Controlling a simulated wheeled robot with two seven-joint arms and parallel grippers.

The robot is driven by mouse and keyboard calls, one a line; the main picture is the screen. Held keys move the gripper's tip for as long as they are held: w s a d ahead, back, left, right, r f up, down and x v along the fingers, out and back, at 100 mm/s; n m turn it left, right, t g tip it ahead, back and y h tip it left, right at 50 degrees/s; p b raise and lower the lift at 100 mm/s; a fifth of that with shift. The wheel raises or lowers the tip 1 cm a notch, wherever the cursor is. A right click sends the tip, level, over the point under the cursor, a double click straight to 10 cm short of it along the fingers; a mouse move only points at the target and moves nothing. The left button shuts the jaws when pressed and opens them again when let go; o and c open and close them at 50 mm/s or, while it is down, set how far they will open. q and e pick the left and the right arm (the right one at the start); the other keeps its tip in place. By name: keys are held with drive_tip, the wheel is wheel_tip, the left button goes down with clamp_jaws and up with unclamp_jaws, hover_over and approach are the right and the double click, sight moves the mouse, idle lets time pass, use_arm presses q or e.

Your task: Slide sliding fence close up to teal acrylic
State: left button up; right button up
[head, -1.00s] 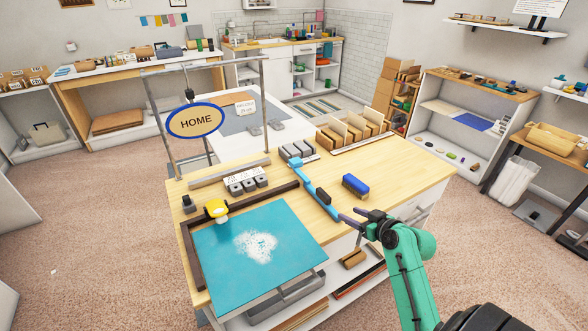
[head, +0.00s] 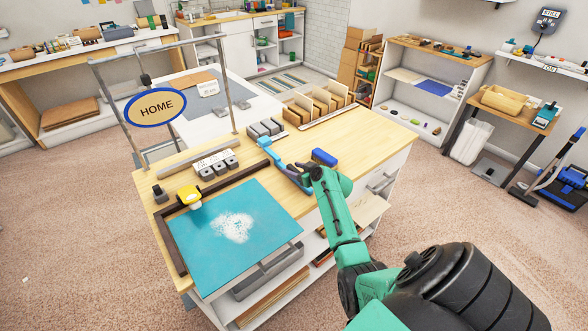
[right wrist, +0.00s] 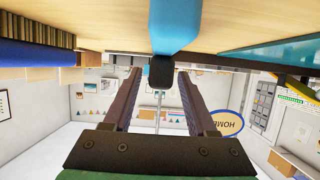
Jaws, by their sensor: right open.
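The teal acrylic (head: 215,255) lies flat at the front left of the wooden bench, with a white powdery patch on it. The sliding fence seems to be the blue bar (head: 264,142) lying to the right of the acrylic, with a gap of bare wood between them. My right gripper (head: 297,171) is at the bar's near part and hides some of it. In the right wrist view, the blue bar (right wrist: 172,28) ends in a black piece between my two open fingers (right wrist: 160,80). I cannot tell whether they touch it. My left gripper is not in view.
A dark brown L-shaped edge (head: 228,178) borders the acrylic at the left and back. A yellow-topped piece (head: 188,194) stands at its corner. A blue block (head: 324,157) lies right of my gripper. Grey blocks (head: 216,165) and a card rack (head: 318,104) stand behind.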

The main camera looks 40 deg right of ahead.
drive_tip(key=shift+d, duration=0.1)
clamp_jaws()
idle(1.2)
